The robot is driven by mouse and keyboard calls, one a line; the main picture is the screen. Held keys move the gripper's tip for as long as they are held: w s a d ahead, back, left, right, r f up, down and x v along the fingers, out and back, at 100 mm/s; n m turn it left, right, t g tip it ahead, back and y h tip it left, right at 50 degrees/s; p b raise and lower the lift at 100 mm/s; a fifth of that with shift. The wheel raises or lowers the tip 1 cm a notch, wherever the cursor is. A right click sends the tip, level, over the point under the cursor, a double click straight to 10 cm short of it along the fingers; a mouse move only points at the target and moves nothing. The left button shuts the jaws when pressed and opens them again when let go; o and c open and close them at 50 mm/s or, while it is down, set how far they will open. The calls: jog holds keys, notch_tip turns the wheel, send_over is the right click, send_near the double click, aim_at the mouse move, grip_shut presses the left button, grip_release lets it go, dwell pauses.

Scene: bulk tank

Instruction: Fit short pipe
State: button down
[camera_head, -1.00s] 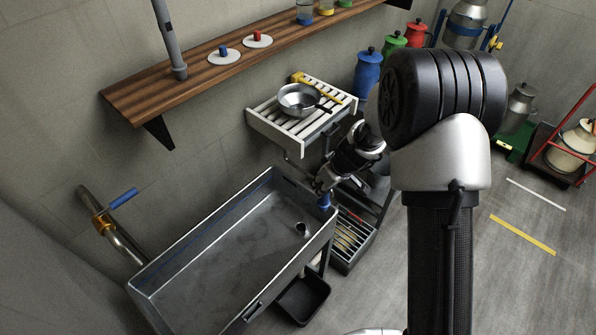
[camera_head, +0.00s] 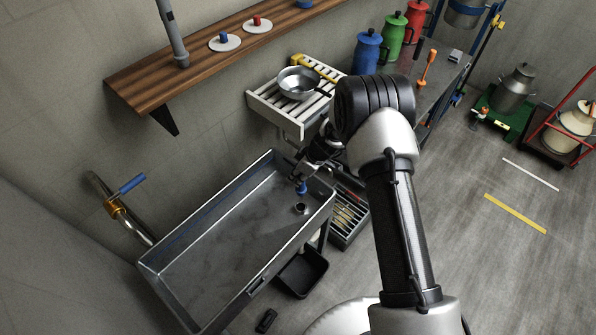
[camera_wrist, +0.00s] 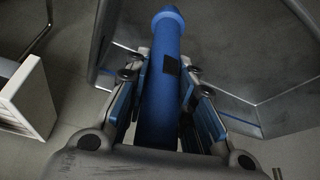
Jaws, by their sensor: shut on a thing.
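My gripper (camera_head: 304,180) is shut on a blue pipe (camera_wrist: 160,90), which lies between both fingers in the wrist view and has a dark patch on its side. In the head view the blue pipe's lower end (camera_head: 301,188) shows just above the drain outlet (camera_head: 300,208) near the right end of the grey metal tank (camera_head: 205,305). The pipe looks apart from the outlet, but the gap is hard to judge. Most of the gripper is hidden behind my arm.
A slatted rack (camera_head: 262,98) with a metal bowl (camera_head: 298,83) is behind the gripper. A wall pipe with a blue-handled valve (camera_head: 131,184) is at left. A tall grey pipe (camera_head: 171,32) stands on the wooden shelf (camera_head: 140,92). A black bin (camera_head: 301,272) sits below the tank.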

aim_at(298, 189)
jog(key=shift+f+b, duration=1.05)
jog(key=shift+f, duration=3.25)
notch_tip(298, 189, down, 4)
jog(key=b, duration=0.5)
jog(key=shift+r, duration=0.25)
jog(key=c, duration=1.3)
grip_release()
jog(key=v, duration=1.2)
jog(key=shift+d, duration=0.1)
